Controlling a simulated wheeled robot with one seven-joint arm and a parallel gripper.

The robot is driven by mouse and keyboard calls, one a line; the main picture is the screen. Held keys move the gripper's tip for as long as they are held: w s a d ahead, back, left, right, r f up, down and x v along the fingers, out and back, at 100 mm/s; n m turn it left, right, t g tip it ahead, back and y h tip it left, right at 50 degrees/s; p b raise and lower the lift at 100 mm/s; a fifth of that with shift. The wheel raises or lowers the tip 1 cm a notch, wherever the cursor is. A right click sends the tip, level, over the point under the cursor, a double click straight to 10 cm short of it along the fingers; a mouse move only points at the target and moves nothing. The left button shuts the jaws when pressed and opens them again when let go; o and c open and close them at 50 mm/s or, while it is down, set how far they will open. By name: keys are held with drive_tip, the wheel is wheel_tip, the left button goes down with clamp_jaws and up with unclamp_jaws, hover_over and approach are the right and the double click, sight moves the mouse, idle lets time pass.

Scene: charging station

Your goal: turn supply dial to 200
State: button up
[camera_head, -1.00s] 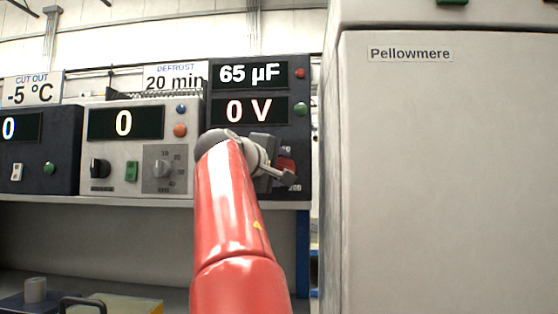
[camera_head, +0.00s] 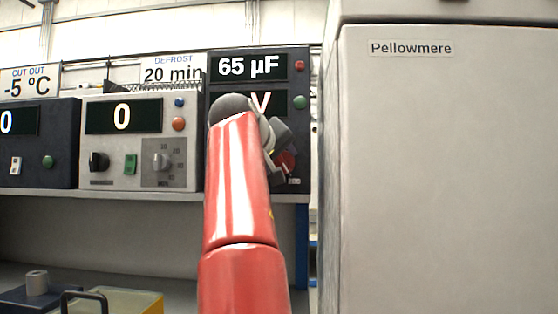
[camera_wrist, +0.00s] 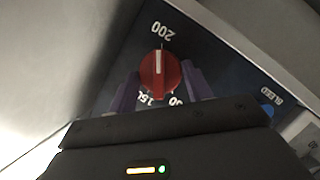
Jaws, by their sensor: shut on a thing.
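The red supply dial (camera_wrist: 158,75) sits on a dark panel in the wrist view. Its white pointer line faces the "200" mark (camera_wrist: 162,31). Part of the lower scale is hidden by my gripper. My gripper (camera_wrist: 160,84) has one finger on each side of the dial and is shut on it. In the head view the dial (camera_head: 287,162) shows as a bit of red behind my gripper (camera_head: 281,154). The dark unit (camera_head: 300,135) reads "65 µF" above; on the lower display (camera_head: 273,102) only "V" shows, its number hidden by my arm.
A blue button (camera_wrist: 267,109) near the label "BLEED" is right of the dial in the wrist view. A grey unit (camera_head: 110,180) with a grey dial stands left of the dark unit. A tall cabinet (camera_head: 445,180) marked "Pellowmere" stands close on the right.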

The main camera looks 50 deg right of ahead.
drive_tip(key=shift+f, duration=0.1)
idle(0.3)
drive_tip(key=o, duration=1)
drive_tip(key=shift+c, duration=0.2)
drive_tip(key=v, duration=0.8)
drive_tip(key=shift+b, duration=0.3)
drive_tip(key=shift+d, duration=0.1)
